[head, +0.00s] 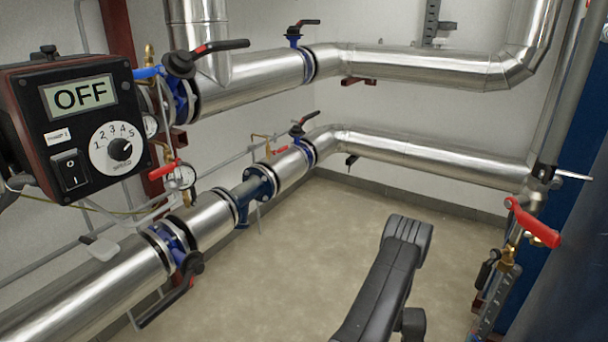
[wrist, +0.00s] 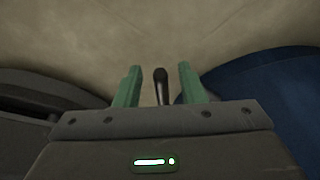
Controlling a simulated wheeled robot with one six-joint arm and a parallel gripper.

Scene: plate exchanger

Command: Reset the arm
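My gripper (wrist: 158,80) shows in the wrist view with its two green fingers apart. A dark rod-like thing (wrist: 161,86) shows between the fingers. I cannot tell what it is, how far away it is or whether it touches them, but the fingers are not shut on it. In the head view my black arm rises from the bottom edge, right of the middle, over the floor. My gripper's fingers cannot be made out there.
A control box (head: 78,130) reading OFF stands at the left. Silver pipes (head: 420,66) with black-handled valves run along the walls. A red-handled valve (head: 534,224) is at the right, near a dark blue surface (head: 570,250). The floor (head: 290,260) between is clear.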

